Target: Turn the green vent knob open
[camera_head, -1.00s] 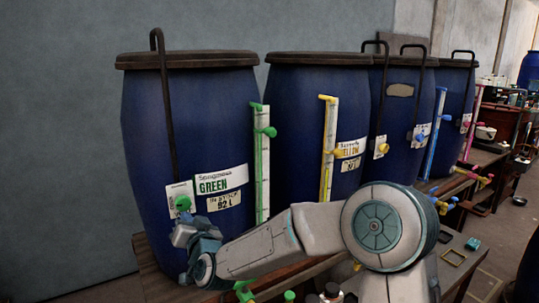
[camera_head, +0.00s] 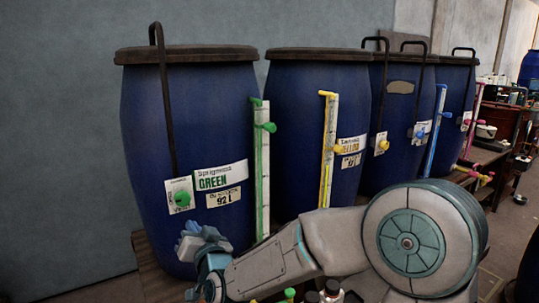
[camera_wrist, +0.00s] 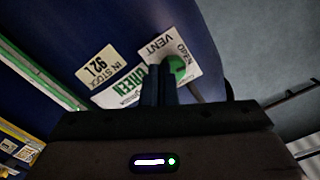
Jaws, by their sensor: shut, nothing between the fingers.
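The green vent knob (camera_head: 180,197) sits on a white plate on the front of the blue vat labelled GREEN (camera_head: 150,130). In the head view, my gripper (camera_head: 190,232) is just below the knob and appears apart from it. In the wrist view, my gripper's fingers (camera_wrist: 159,72) are together and empty. The knob (camera_wrist: 178,69) shows just to the right of their tips, on the plate marked VENT (camera_wrist: 160,46), with its lower part hidden. How far the knob is turned is too small to tell.
A green-marked level gauge (camera_head: 262,165) stands right of the knob on the vat. Dark-capped bottles (camera_head: 332,288) are at the front, near my arm. A dark bent pipe (camera_head: 165,100) runs down the vat above the knob.

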